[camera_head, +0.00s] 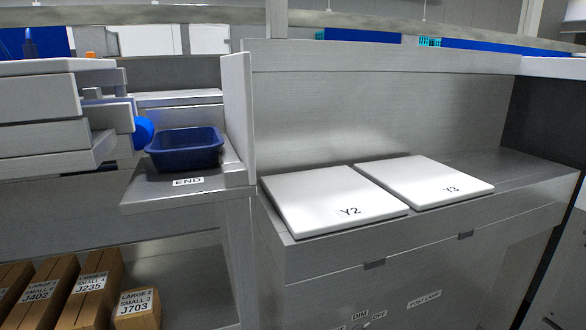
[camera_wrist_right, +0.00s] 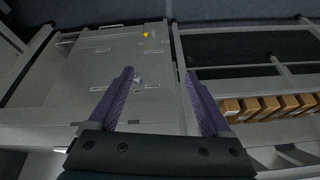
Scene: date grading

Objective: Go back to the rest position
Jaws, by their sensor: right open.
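My right gripper (camera_wrist_right: 158,92) shows in the right wrist view with its two purple fingers wide apart and nothing between them. Beyond it are a grey cabinet front and a shelf, some distance away. Neither gripper shows in the head view. My left gripper is in no view.
A blue bin (camera_head: 185,150) stands on a metal ledge marked END (camera_head: 140,193). White boards Y2 (camera_head: 320,222) and Y3 (camera_head: 445,170) lie on a steel counter (camera_head: 530,165). An upright panel (camera_head: 238,115) divides them. Labelled cardboard boxes (camera_head: 137,310) sit on a lower shelf.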

